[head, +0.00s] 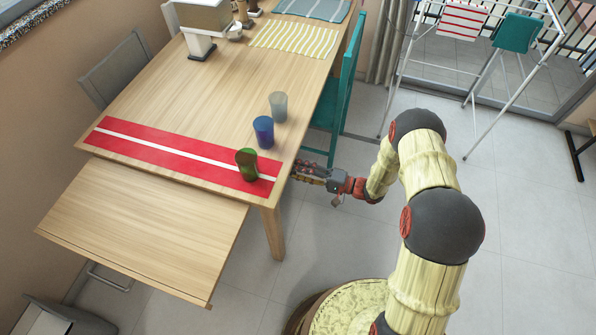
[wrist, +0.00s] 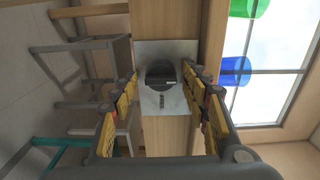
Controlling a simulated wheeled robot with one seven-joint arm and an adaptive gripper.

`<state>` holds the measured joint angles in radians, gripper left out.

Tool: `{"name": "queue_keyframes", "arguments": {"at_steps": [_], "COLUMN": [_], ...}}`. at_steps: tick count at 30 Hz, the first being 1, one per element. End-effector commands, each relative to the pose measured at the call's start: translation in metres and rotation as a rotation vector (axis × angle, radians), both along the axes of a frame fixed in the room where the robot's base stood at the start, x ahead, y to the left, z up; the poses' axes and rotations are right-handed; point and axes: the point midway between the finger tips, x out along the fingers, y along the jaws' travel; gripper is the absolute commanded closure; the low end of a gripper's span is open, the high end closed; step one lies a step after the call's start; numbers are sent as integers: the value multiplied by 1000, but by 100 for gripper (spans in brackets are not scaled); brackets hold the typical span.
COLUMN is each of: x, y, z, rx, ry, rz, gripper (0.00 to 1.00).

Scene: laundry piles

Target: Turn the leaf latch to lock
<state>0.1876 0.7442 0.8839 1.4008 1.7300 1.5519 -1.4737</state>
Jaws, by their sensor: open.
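The leaf latch (wrist: 162,75) is a dark rounded knob on a pale metal plate (wrist: 175,105), fixed to the wooden edge of the table. It shows in the wrist view, which is turned sideways; in the head view it is hidden. The table (head: 185,100) has a lower wooden leaf (head: 140,225) out at its near end. My gripper (head: 297,170) is beside the table's right edge, near the corner. In the wrist view its two fingers (wrist: 160,85) are apart, one on each side of the latch, with nothing held. I cannot tell whether they touch it.
A green cup (head: 247,165), a blue cup (head: 263,131) and a grey cup (head: 278,106) stand near the table's right edge above my gripper. The green cup is on a red runner (head: 150,150). A teal chair (head: 345,90) stands close behind.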

Motion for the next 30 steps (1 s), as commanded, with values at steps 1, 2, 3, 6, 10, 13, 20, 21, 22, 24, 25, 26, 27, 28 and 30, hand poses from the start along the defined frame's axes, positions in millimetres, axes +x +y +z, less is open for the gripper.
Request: {"name": "queue_keyframes", "arguments": {"at_steps": [1, 2, 3, 6, 10, 13, 20, 21, 22, 24, 25, 26, 27, 28, 30], "x": [0, 0, 0, 0, 0, -2, -17, -20, -22, -27, -29, -31, -32, -34, -37], "y": [0, 0, 0, 0, -3, -11, -53, -61, -67, -79, -84, -89, -94, -98, -105], "z": [0, 0, 0, 1, 1, 1, 0, 0, 0, 0, 0, 0, 0, 0, 0], "rx": [0, 0, 0, 1, 1, 1, 0, 0, 0, 0, 1, 1, 1, 1, 1], "ry": [0, 0, -1, -1, -1, -1, 0, 0, 0, 0, 0, 0, 0, 0, 0], "rz": [0, 0, 0, 0, -1, -4, -6, -6, -6, -5, -5, -4, -4, -4, -3], "gripper": [51, 51, 51, 51, 51, 51, 51, 51, 51, 51, 51, 51, 51, 51, 51]}}
